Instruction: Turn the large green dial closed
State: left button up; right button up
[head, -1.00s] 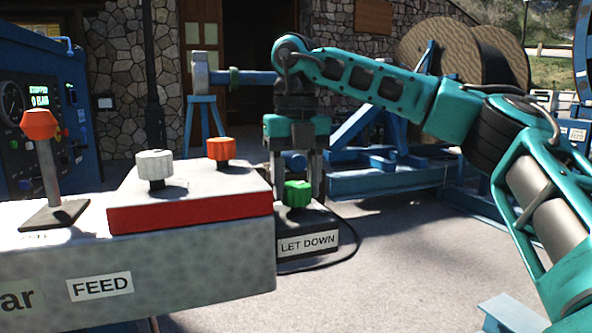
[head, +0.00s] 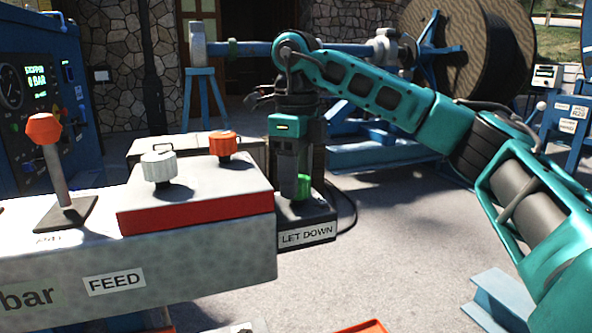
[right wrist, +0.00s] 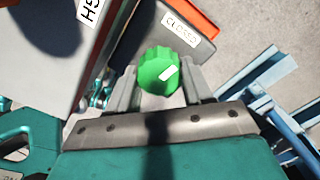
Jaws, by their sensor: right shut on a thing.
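The large green dial (head: 304,186) sits on a dark box with a "LET DOWN" label, right of the grey console. My right gripper (head: 298,188) points down over it, shut on the dial, with its fingers partly hiding it in the head view. In the right wrist view the dial (right wrist: 152,66) sits between the two fingers. A white mark on its top points to the upper right. A "CLOSED" label (right wrist: 181,28) lies above the dial in that view. My left gripper is not in view.
The console carries a white knob (head: 156,170), an orange knob (head: 223,145) and an orange-topped lever (head: 44,129) left of the dial. A black cable curves beside the dial's box. Open paving (head: 400,225) lies to the right.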

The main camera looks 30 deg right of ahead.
jog(key=shift+n, duration=0.7)
jog(key=o, duration=1)
jog(key=shift+o, duration=0.2)
notch_tip(320, 180, up, 13)
jog(key=shift+f, duration=0.1)
dwell(0.6)
